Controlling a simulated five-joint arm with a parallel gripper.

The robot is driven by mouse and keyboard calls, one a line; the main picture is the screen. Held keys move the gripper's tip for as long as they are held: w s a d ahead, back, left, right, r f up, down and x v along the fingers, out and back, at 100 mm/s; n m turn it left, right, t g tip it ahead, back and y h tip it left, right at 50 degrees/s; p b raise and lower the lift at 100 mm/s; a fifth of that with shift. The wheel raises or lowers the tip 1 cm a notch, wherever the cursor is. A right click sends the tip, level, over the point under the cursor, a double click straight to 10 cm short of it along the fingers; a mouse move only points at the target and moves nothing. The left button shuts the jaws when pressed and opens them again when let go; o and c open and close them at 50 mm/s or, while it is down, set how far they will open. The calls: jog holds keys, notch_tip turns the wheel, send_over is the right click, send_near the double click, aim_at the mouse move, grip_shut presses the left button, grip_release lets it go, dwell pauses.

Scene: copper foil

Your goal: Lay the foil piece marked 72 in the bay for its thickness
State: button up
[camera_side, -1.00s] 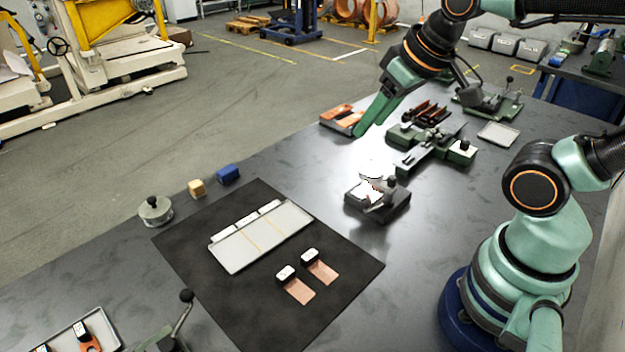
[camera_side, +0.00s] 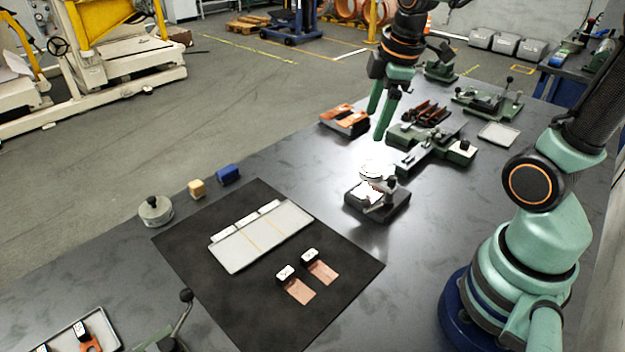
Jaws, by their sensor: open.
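Two copper foil pieces with black, white-topped blocks at one end lie on the black mat (camera_side: 205,290): a left foil piece (camera_side: 300,292) and a right foil piece (camera_side: 323,272). Their marks are too small to read, so I cannot tell which is 72. A pale tray (camera_side: 232,262) on the mat is split into bays by thin yellow lines, with white labels along its back edge; it looks empty. A small dark gauge stand (camera_side: 390,208) with a glaring white top stands right of the mat. My gripper (camera_side: 378,125) is open and empty, above the table behind the gauge stand.
A yellow block (camera_side: 197,188), a blue block (camera_side: 228,174) and a round grey weight (camera_side: 155,210) stand along the table's far edge. Green fixtures (camera_side: 435,150) and an orange-topped holder (camera_side: 345,119) are at the back. Another tray (camera_side: 65,340) is front left.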

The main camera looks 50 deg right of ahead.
jog(key=w+d+f+n+g, duration=0.2)
jog(key=d+f+n+g, duration=0.1)
jog(key=d+f+n, duration=0.45)
notch_tip(320, 180, down, 11)
jog(key=shift+s+n+y, duration=0.15)
jog(key=shift+n+y, duration=0.15)
jog(key=shift+n, duration=0.75)
grip_shut()
jog(key=shift+r, duration=0.1)
jog(key=shift+w+d, duration=0.15)
jog(key=shift+d, duration=1.25)
jog(key=shift+w+d, duration=0.1)
jog(key=shift+d, duration=1.25)
notch_tip(320, 180, up, 7)
dwell(1.0)
